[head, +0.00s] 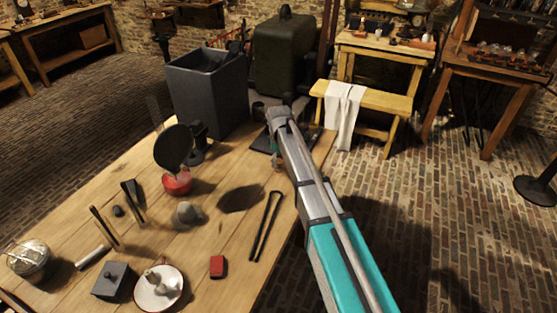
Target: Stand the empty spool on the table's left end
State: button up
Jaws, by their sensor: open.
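I cannot pick out the empty spool with certainty. A dark upright piece with a wider foot (197,146) stands near the back of the wooden table (225,235); I cannot tell whether it is the spool. My arm reaches in from the lower right, over the table's right side. My gripper (275,156) is at its far end, small and mostly hidden by the arm; it is open, and I see nothing held in it. A dark flat object (261,141) lies close by. The table's left end holds a wound ball (29,258) and a pale cylinder (93,257).
A tall grey bin (207,95) and a dark green case (285,55) stand at the back. A red dish with a dark disc (175,180), black tongs (265,226), a red block (217,266), a grey box (110,281) and a white dish (158,294) occupy the table.

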aim_at(279, 161)
notch_tip(279, 161, up, 11)
jog(key=p, duration=1)
jog(key=shift+p, duration=0.3)
dwell(0.5)
jog(key=s+d+m, duration=1.1)
jog(key=s+d, duration=1.1)
jog(key=s, duration=0.4)
jog(key=shift+d, duration=0.3)
